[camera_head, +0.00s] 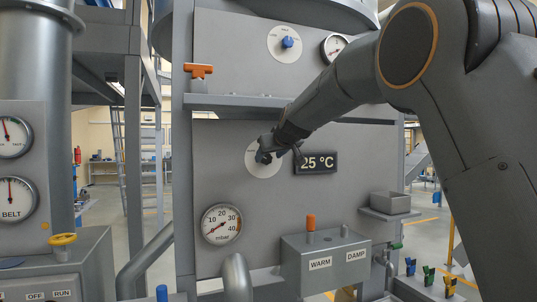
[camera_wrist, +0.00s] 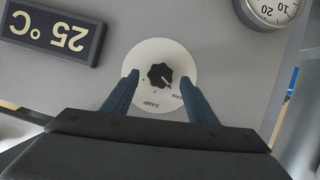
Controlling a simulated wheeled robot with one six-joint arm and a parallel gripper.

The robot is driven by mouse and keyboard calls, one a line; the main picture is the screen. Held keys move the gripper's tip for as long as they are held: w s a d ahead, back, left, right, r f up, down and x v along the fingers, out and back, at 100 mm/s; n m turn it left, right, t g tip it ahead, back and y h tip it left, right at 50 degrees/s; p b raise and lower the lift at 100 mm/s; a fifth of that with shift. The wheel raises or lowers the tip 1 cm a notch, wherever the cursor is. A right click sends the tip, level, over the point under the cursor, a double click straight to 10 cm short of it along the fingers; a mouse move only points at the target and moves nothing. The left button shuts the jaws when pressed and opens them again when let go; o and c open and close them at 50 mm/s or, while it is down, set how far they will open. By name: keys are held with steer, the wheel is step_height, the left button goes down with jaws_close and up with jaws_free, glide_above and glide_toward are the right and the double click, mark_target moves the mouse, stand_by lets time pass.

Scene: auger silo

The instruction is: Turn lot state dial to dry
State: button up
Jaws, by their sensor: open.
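The dial the gripper faces is a pale round plate (camera_wrist: 150,52) with a black lobed knob (camera_wrist: 160,76), seen upside down in the wrist view. One printed label reads DAMP, and another at lower right is partly hidden and hard to read. A small reddish mark on the knob points to that lower-right label. In the head view the plate (camera_head: 262,170) is on the grey panel, its knob mostly hidden. My gripper (camera_wrist: 159,78) is open, its blue fingers on either side of the knob with gaps visible. It also shows at the plate in the head view (camera_head: 266,154).
A 25 °C display (camera_head: 317,162) sits close right of the dial. A blue-knobbed dial (camera_head: 288,43) is above a shelf ledge (camera_head: 240,101). A mbar gauge (camera_head: 222,224) is below left. A box with WARM and DAMP labels (camera_head: 326,259) and an orange-topped lever (camera_head: 311,222) juts out below.

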mark_target(266, 159)
steer(key=shift+p+x, duration=0.35)
steer(key=shift+x, duration=0.8)
steer(key=c, duration=1.1)
steer(key=shift+o, duration=0.2)
